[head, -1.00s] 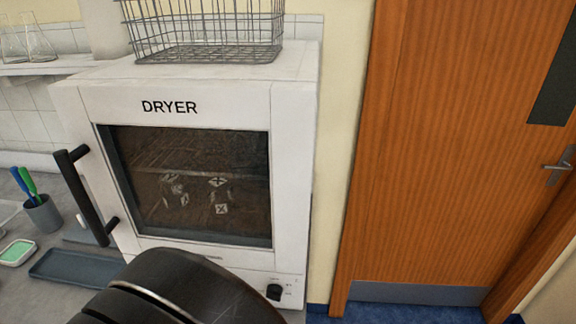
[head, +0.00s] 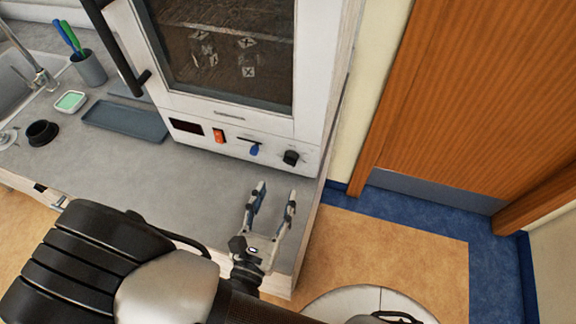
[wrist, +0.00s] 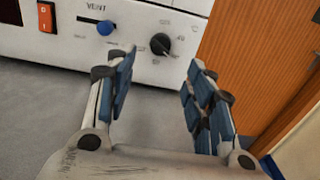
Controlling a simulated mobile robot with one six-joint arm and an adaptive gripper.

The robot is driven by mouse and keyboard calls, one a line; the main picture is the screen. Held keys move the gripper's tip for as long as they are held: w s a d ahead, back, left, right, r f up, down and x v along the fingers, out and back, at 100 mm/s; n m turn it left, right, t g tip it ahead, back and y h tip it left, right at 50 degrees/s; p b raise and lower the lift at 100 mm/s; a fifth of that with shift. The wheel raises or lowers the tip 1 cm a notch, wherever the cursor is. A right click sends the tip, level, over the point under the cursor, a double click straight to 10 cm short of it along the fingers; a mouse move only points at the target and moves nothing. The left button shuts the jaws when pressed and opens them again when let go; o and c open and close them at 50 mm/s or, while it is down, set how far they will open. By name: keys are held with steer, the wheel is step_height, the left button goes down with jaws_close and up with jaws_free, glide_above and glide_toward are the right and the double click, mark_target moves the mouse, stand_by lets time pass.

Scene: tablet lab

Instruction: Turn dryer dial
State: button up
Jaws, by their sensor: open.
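The white dryer (head: 170,98) stands on the grey counter, its windowed door closed. Its black dial (head: 291,157) is at the right end of the lower front panel. In the wrist view the dial (wrist: 160,44) shows beyond the fingertips, between them sideways, with printed marks around it. My gripper (head: 275,190) is open and empty over the counter in front of the dryer panel, apart from the dial. In the wrist view the gripper (wrist: 157,75) has its two blue-padded fingers spread wide.
Left of the dial are a blue vent slider knob (head: 255,149), an orange rocker switch (head: 218,135) and a dark display (head: 187,127). A grey tray (head: 125,121) and a pen cup (head: 89,68) stand on the counter at left. A wooden door (head: 470,110) is at right.

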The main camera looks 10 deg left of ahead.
mark_target(290, 159)
steer(key=w, duration=0.3)
steer(key=w+b, duration=0.1)
steer(key=w, duration=0.2)
steer(key=w+d, duration=0.1)
steer(key=w, duration=0.2)
steer(key=shift+w, duration=0.25)
steer(key=shift+a, duration=0.1)
steer(key=c, duration=1.1)
